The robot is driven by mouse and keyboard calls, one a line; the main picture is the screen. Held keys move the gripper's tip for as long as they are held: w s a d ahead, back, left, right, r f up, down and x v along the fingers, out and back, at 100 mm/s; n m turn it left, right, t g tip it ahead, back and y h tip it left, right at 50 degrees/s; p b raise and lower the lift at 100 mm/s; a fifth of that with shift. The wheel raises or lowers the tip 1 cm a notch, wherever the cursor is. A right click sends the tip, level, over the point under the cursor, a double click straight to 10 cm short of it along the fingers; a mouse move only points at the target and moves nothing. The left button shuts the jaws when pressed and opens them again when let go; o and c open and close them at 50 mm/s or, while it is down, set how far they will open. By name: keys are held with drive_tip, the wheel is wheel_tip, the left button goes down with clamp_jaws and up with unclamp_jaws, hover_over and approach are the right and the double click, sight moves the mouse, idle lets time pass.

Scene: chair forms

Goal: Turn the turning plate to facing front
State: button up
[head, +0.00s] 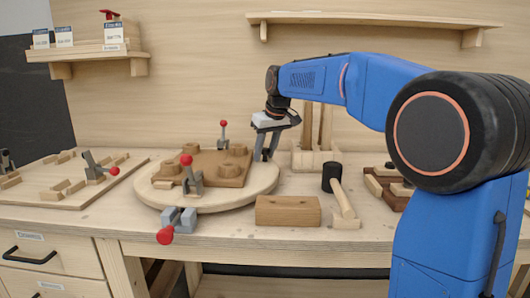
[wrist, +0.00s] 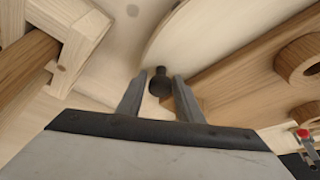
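The turning plate (head: 215,203) is a round pale wooden disc on the workbench. It carries a brown wooden form (head: 215,168) with round bosses and red-knobbed clamps. My gripper (head: 265,157) points down at the plate's right rim. In the wrist view my gripper (wrist: 160,80) has its two grey fingers apart, one on each side of a dark round-headed peg (wrist: 160,84). Small gaps seem to show between peg and fingers. The peg stands at the edge of the plate (wrist: 210,35); in the head view the fingers hide it.
A wooden block (head: 288,211) and a mallet (head: 338,185) lie right of the plate. A wooden rack (head: 314,159) with upright handles stands behind my gripper. A grey clamp with a red knob (head: 166,235) sits at the bench's front edge. A flat clamping board (head: 75,188) lies left.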

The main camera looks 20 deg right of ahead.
clamp_jaws()
drive_tip(key=shift+s, duration=0.15)
